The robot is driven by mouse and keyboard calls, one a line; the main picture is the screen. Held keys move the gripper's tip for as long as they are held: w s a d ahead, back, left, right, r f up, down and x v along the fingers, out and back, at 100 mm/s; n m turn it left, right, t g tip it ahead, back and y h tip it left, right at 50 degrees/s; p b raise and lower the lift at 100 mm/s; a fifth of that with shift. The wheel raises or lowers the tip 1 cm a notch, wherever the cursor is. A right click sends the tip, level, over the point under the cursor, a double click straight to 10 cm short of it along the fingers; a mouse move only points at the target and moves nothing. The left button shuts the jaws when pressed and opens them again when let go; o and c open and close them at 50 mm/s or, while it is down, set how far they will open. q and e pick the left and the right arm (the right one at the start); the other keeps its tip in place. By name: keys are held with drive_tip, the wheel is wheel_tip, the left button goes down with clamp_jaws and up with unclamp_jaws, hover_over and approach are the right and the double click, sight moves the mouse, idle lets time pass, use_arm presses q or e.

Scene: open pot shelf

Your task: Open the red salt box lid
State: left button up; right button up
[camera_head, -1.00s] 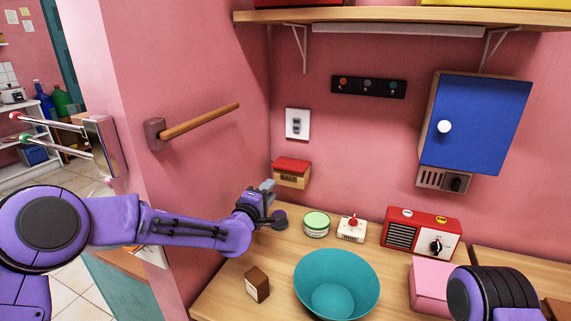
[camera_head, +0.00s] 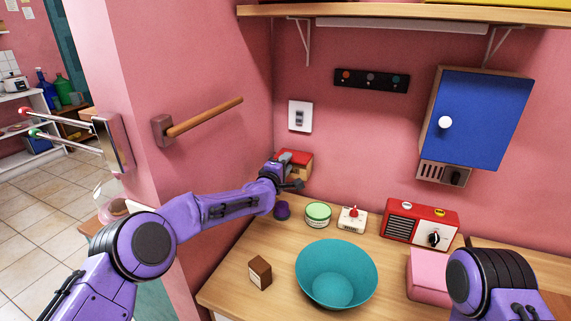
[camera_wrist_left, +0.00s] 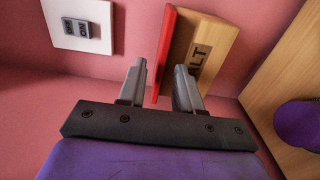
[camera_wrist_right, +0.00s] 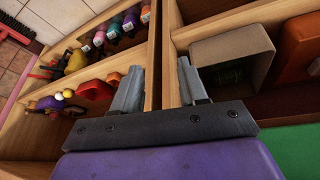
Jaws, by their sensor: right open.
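The salt box (camera_head: 306,168) is a small wooden box with a red lid (camera_head: 297,156), at the pink back wall near the left corner. My left gripper (camera_head: 290,172) is in front of it and hides part of it. In the left wrist view the left gripper (camera_wrist_left: 160,68) is open, with the edge of the red lid (camera_wrist_left: 163,55) lying between its finger lines. Contact cannot be told. The lid looks closed against the box's wooden body (camera_wrist_left: 205,45). My right gripper (camera_wrist_right: 158,65) is open and empty in the right wrist view, above shelves of goods.
A wall switch (camera_head: 300,116) is above the salt box. A green-lidded tin (camera_head: 318,214), white timer (camera_head: 352,218), red radio (camera_head: 421,222) and teal bowl (camera_head: 337,273) stand on the wooden counter (camera_head: 236,290). A wooden rail (camera_head: 205,117) sticks out at left.

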use_arm(q)
drive_tip(key=shift+w+f, duration=0.1)
drive_tip(key=shift+c, duration=0.3)
clamp_jaws()
idle(1.0)
